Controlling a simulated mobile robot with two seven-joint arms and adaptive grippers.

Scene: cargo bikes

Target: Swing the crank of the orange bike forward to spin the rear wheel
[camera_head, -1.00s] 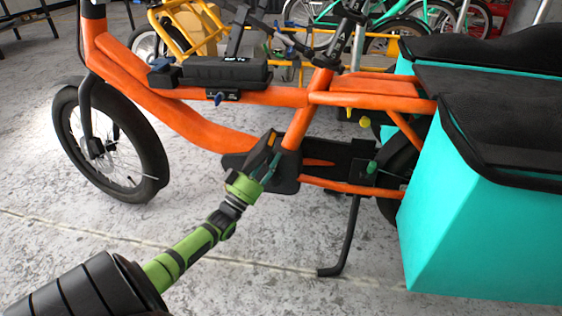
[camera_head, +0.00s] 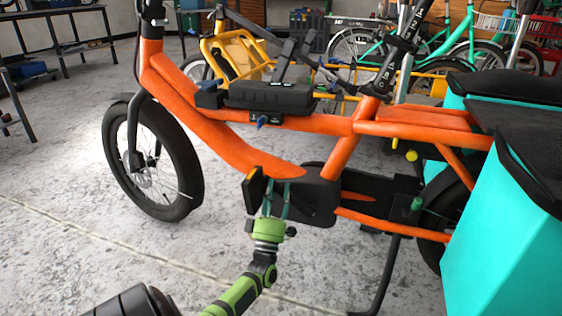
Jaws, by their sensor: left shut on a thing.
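The orange bike (camera_head: 240,145) stands side-on, front wheel (camera_head: 152,165) to the left. Its crank area is at the black housing (camera_head: 312,198) low in the frame. The black pedal (camera_head: 254,190) with an orange reflector is just in front of this housing. My left gripper (camera_head: 276,192), on a green arm from below, is shut on the pedal; the fingers partly hide it and the crank arm. The rear wheel (camera_head: 437,222) is mostly hidden behind the turquoise bag (camera_head: 510,225). My right gripper is not in view.
A black kickstand (camera_head: 389,275) reaches the floor right of my left arm. Other bikes, including a green one (camera_head: 460,45) and a yellow one (camera_head: 235,52), stand behind. A workbench (camera_head: 60,30) is at the far left. The floor in front is clear.

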